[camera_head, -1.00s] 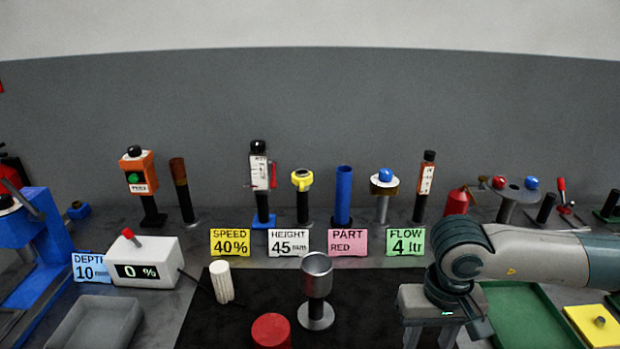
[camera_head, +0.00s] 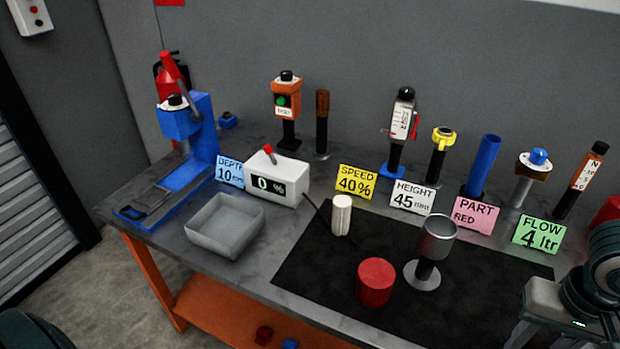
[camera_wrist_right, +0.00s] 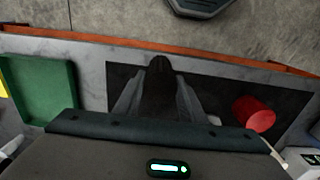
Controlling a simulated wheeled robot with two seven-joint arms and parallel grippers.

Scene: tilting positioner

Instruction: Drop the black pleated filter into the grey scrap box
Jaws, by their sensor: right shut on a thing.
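The grey scrap box (camera_head: 214,241) is an open, empty tray on the left of the bench in the head view, beside the white readout box. My right gripper (camera_head: 548,312) is at the lower right edge of the head view, far to the right of the scrap box, with its fingers mostly cut off. In the right wrist view, my right gripper (camera_wrist_right: 158,98) is shut on a dark thing, the black pleated filter (camera_wrist_right: 160,68), held over the black mat. Its pleats cannot be made out. My left gripper is not in view.
On the black mat (camera_head: 330,265) stand a red cylinder (camera_head: 376,282), a metal cup on a stand (camera_head: 438,240) and a white ribbed cylinder (camera_head: 342,215). The white readout box (camera_head: 285,178) and a blue press stand (camera_head: 190,140) flank the scrap box. A green tray (camera_wrist_right: 40,85) shows left.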

